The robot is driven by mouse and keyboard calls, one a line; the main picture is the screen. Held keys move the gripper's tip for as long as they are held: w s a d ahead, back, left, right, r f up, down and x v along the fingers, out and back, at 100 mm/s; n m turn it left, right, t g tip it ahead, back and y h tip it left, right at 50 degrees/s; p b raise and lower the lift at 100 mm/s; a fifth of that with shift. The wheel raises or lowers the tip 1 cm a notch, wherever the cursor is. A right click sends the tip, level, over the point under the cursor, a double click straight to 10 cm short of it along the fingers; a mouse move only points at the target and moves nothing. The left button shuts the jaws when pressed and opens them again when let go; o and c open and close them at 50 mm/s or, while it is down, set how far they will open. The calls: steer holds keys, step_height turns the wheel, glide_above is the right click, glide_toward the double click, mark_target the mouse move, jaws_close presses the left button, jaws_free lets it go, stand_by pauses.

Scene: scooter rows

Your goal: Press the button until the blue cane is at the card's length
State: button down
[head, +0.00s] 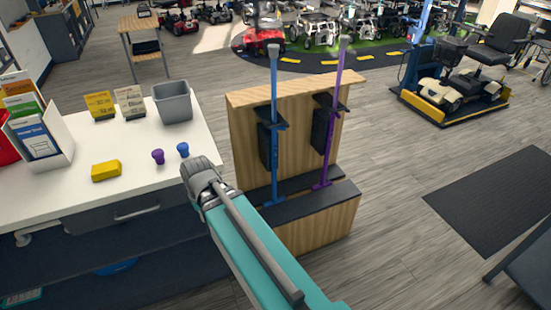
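The blue cane (274,90) stands upright in a wooden stand (245,150), held by a black bracket, its foot on the dark base. A purple cane (339,80) stands to its right, and its top shows slightly higher in the picture. Two small cards stand on the white counter: a yellow one (100,106) and a grey one (131,103) that seems to read "Blue"; their figures are too small to read surely. I cannot pick out the button. My gripper (197,170) is in front of the counter's right edge, left of the blue cane and apart from it; its fingers are unclear.
The white counter (70,190) holds a grey bin (172,102), a yellow block (106,170), small purple (157,157) and blue (183,150) pieces, and a brochure holder (48,150). A dark mat (490,200) lies right.

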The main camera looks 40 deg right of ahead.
mark_target(275, 156)
steer(key=w+d+f+m+t+y+b, duration=0.2)
steer(key=w+d+f+m+b, duration=0.25)
steer(key=d+b, duration=0.35)
steer(key=w+d+f+m+t+y+b, duration=0.35)
steer(key=w+d+f+b, duration=0.2)
steer(key=d, duration=0.45)
steer(key=d+f+m+t+b, duration=0.3)
steer(key=d+m+t+b, duration=0.3)
steer(key=d, duration=1.7)
steer(key=m+b, duration=0.1)
steer(key=b, duration=0.3)
steer(key=shift+s+d+f, duration=0.2)
steer(key=shift+s+d, duration=0.05)
steer(key=shift+w, duration=0.15)
steer(key=w+d, duration=0.1)
steer(key=w, duration=0.7)
steer(key=shift+w+d, duration=0.15)
steer(key=shift+d, duration=0.25)
steer(key=shift+w+d, duration=0.15)
steer(key=shift+w, duration=0.45)
steer(key=shift+w+d, duration=0.15)
steer(key=shift+w, duration=0.45)
stand_by(0.7)
